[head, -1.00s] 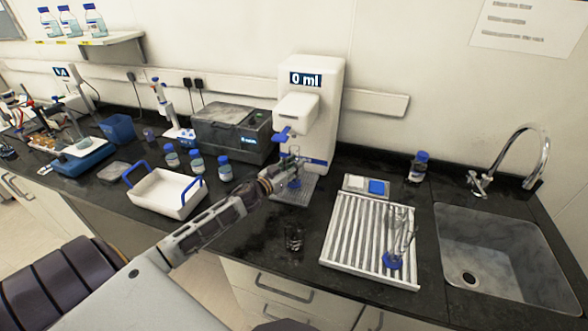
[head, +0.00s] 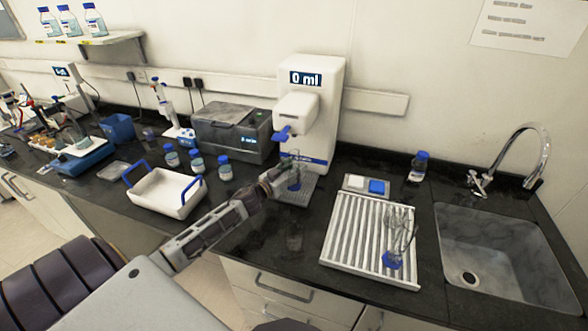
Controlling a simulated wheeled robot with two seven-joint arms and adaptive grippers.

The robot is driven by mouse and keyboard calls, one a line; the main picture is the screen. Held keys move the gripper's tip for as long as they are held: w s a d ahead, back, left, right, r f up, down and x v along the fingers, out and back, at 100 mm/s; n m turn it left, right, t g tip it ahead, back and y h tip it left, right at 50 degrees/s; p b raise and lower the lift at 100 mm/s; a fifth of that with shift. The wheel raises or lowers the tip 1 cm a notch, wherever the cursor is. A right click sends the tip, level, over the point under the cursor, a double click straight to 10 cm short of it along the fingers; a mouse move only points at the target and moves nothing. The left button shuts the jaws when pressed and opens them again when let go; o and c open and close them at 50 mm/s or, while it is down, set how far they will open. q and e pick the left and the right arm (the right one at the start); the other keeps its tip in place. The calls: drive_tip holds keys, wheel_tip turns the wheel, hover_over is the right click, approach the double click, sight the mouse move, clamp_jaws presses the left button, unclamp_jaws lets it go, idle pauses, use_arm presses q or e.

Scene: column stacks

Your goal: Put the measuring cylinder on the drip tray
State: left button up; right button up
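A clear measuring cylinder with a blue base (head: 294,186) stands upright on the grey drip tray (head: 305,194), below the nozzle of the white dispenser (head: 318,105), which reads 0 ml. My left gripper (head: 283,178) is at the left front side of the cylinder, low over the tray's left edge. Its fingertips are small and overlap the clear glass, so I cannot tell whether they touch it or how far apart they are. My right gripper is not in view.
A white ribbed draining rack (head: 345,235) holds clear glassware with a blue base (head: 392,261). The sink (head: 500,255) is at the right. A white tray with blue handles (head: 165,205) and several blue-capped bottles (head: 225,172) stand left. The counter in front of the drip tray is clear.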

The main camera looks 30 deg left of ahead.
use_arm(q)
drive_tip(key=shift+r, duration=0.15)
drive_tip(key=shift+s, duration=0.3)
drive_tip(key=s+a, duration=0.1)
drive_tip(key=s, duration=1)
drive_tip(key=shift+s+a+b, duration=0.15)
drive_tip(key=shift+a+b, duration=0.25)
idle(0.4)
